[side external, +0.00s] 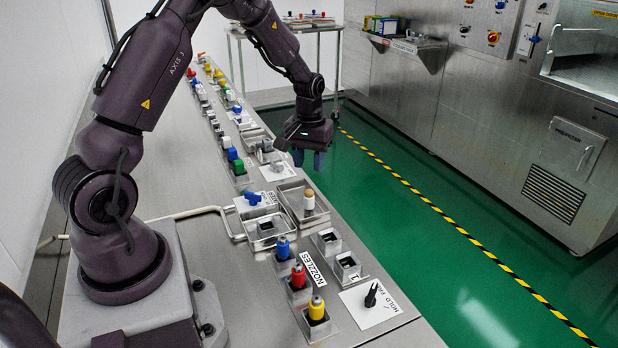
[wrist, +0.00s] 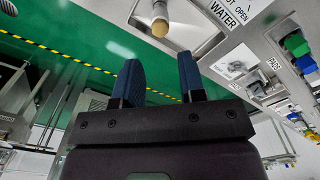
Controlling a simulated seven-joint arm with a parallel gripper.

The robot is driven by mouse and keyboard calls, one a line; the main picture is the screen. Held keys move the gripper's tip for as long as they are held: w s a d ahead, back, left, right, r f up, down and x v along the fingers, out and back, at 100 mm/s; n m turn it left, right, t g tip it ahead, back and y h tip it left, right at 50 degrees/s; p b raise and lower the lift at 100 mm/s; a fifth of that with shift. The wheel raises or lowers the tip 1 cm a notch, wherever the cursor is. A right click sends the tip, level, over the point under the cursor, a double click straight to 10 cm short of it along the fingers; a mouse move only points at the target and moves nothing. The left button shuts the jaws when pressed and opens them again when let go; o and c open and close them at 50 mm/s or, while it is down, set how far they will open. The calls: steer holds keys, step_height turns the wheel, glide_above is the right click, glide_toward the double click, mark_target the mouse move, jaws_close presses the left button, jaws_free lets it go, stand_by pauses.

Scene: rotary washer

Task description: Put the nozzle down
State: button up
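My gripper (side external: 310,160) hangs over the green floor just off the right edge of the long bench. In the wrist view its two blue fingers (wrist: 159,62) stand apart with nothing between them. Blue (side external: 283,248), red (side external: 298,276) and yellow (side external: 317,308) nozzles stand upright in a row of holders by the NOZZLES label (side external: 321,270). Two square holders (side external: 329,240) to their right look empty. A tan-topped white cylinder (side external: 309,202) stands in a metal tray; its tan end (wrist: 160,27) shows beyond the fingers in the wrist view.
A dark cone-like piece (side external: 371,295) stands on a white card at the bench's near end. A blue valve-like part (side external: 253,198) sits by a small tray (side external: 264,232). Several coloured parts line the bench farther back. The green floor (side external: 400,235) is clear.

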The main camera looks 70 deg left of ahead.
steer(key=shift+r, duration=0.5)
steer(key=s+d+r+m+t, duration=0.2)
steer(key=s+d+r+m, duration=0.15)
steer(key=d+r, duration=0.85)
steer(key=s+d+r+m+t, duration=0.1)
steer(key=s+d+r+m, duration=0.1)
steer(key=s+d+r, duration=0.2)
steer(key=s+d+r+m+t, duration=0.2)
steer(key=s+d+r+m, duration=0.1)
steer(key=s, duration=0.7)
steer(key=shift+s+d+r+t, duration=0.3)
steer(key=shift+d+r, duration=0.2)
steer(key=shift+r, duration=0.2)
